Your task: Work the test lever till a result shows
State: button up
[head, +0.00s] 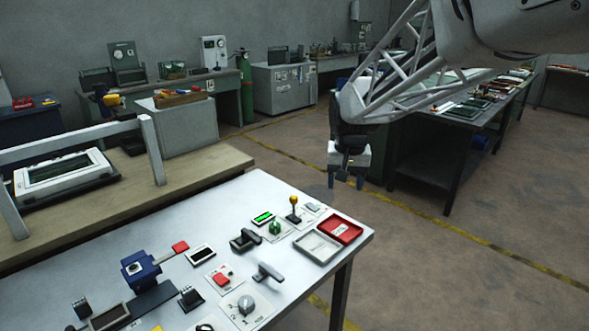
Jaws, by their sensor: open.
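My gripper (345,181) hangs open and empty, fingers down, beyond the far right edge of the metal table in the picture. Several lever-like controls are on that table, and I cannot tell from labels which is the test lever. A blue device (140,269) has an arm with a red grip (180,247) sticking out to the right. A small dark display (201,254) beside it looks blank. My gripper touches none of these.
The metal table (215,208) also bears a black handle (245,240), a grey T-handle (268,272), a rotary dial (246,305), a red switch (222,278), a red tray (340,229) and a grey tray (317,247). A white frame (152,150) rises at left. Air around my gripper is clear.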

jog(key=w+a+f, duration=0.3)
jog(key=w+f, duration=0.1)
jog(key=w, duration=0.4)
jog(key=w+a+f, duration=0.3)
jog(key=w+f, duration=0.1)
jog(key=w, duration=0.5)
jog(key=m+g, duration=0.1)
send_over(294, 204)
jog(key=w, duration=0.1)
notch_tip(294, 204, down, 11)
jog(key=shift+w+d+f, duration=0.1)
jog(key=shift+w+f, duration=0.25)
jog(key=shift+f, duration=0.1)
jog(key=shift+f, duration=3.8)
grip_shut()
